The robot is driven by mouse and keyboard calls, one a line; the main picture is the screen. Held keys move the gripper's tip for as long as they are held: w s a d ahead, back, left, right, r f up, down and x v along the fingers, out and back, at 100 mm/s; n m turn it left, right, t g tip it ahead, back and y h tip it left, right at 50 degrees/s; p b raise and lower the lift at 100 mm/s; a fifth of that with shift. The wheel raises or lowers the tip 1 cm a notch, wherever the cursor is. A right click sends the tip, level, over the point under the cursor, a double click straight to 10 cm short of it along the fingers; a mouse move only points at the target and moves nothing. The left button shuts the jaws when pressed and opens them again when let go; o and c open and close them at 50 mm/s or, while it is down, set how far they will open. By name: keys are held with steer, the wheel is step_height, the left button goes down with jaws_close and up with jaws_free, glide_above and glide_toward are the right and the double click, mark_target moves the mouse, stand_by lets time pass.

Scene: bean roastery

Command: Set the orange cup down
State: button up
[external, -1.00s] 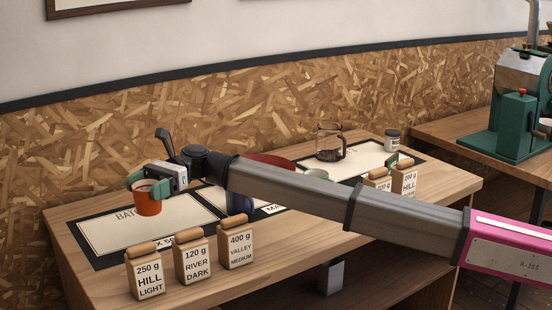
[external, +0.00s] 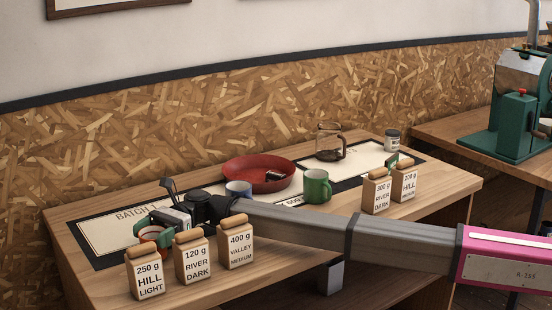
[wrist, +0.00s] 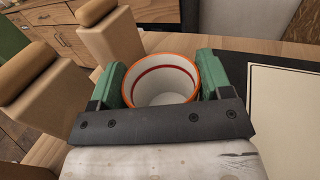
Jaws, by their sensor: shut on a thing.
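The orange cup (external: 151,233) has a pale inside. It also shows in the wrist view (wrist: 160,84), between the two green fingers. My gripper (external: 154,240) is shut on the cup and holds it upright, mouth up. The cup is low over the front edge of the Batch 1 mat (external: 107,246), just behind the light-wood bags. The bags hide its lower part in the external view, so I cannot tell whether its base touches the table.
The 250 g bag (external: 146,275), 120 g bag (external: 193,258) and 400 g bag (external: 237,244) stand close in front. A blue cup (external: 238,188), green mug (external: 316,187) and red bowl (external: 258,174) stand farther right. The left part of the mat is clear.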

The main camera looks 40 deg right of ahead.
steer(key=shift+f, duration=0.45)
steer(key=shift+f, duration=0.1)
steer(key=o, duration=1)
steer(key=shift+c, duration=0.2)
steer(key=shift+w+d, duration=0.25)
steer(key=shift+d, duration=0.35)
steer(key=v, duration=0.4)
step_height(320, 180, up, 7)
steer(key=shift+s+a, duration=0.1)
steer(key=shift+a, duration=0.05)
